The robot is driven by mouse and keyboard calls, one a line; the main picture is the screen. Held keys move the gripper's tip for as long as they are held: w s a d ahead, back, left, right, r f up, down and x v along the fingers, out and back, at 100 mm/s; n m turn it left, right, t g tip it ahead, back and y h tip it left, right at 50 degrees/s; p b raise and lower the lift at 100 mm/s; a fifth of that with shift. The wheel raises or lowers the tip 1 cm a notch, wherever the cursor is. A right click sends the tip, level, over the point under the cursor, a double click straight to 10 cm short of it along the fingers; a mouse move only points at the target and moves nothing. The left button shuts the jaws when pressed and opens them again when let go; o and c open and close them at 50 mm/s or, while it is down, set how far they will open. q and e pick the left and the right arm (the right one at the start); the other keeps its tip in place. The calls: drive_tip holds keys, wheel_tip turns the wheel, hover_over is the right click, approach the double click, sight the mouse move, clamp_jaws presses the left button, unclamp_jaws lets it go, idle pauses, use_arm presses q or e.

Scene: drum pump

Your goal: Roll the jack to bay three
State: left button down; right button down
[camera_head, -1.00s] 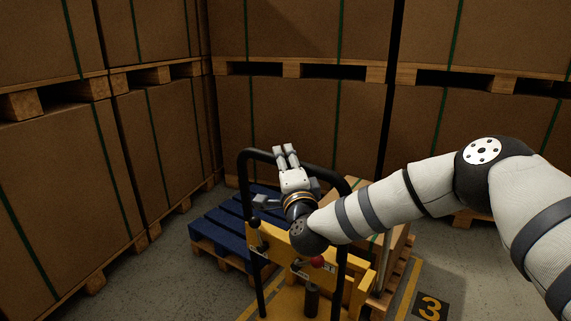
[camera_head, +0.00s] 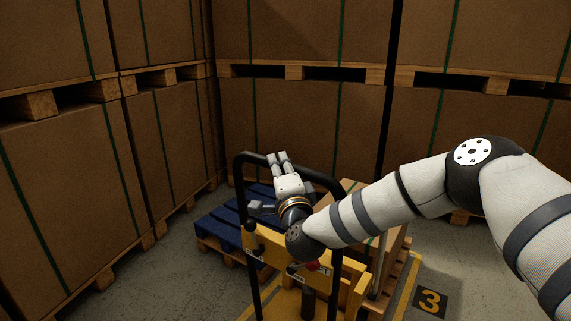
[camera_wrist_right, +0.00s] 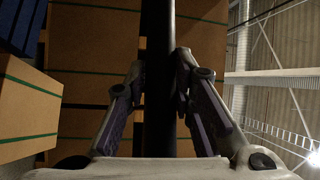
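The yellow jack (camera_head: 268,248) stands low in the middle of the head view, with a black hoop handle (camera_head: 243,190) and a red knob (camera_head: 313,265). My right gripper (camera_head: 268,182) is at the handle's top. In the right wrist view the black handle bar (camera_wrist_right: 159,50) runs between the two fingers (camera_wrist_right: 160,85), which appear closed against it. The floor number 3 (camera_head: 430,301) is painted yellow on a black square, right of the jack. My left gripper is not in view.
Stacked cartons (camera_head: 60,190) wall the left and back. Grey floor (camera_head: 185,285) is open at front left.

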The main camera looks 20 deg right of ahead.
drive_tip(key=shift+w+d+r, duration=0.25)
drive_tip(key=shift+w+d, duration=0.1)
drive_tip(key=shift+d, duration=0.1)
drive_tip(key=c, duration=1.5)
unclamp_jaws()
drive_tip(key=shift+w+d+f+h, duration=0.1)
drive_tip(key=shift+w+d+h, duration=0.05)
drive_tip(key=shift+h, duration=0.25)
drive_tip(key=shift+c, duration=0.2)
drive_tip(key=shift+o, duration=0.9)
drive_tip(key=shift+w+d+f, duration=0.1)
drive_tip(key=shift+w+d, duration=0.05)
drive_tip(key=shift+w, duration=0.05)
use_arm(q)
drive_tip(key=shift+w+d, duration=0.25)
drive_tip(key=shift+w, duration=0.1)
use_arm(e)
drive_tip(key=shift+s, duration=0.1)
drive_tip(key=s+a+f, duration=0.1)
drive_tip(key=s, duration=1)
drive_tip(key=shift+s+a+f, duration=0.15)
drive_tip(key=shift+s+f, duration=0.15)
drive_tip(key=shift+s, duration=0.05)
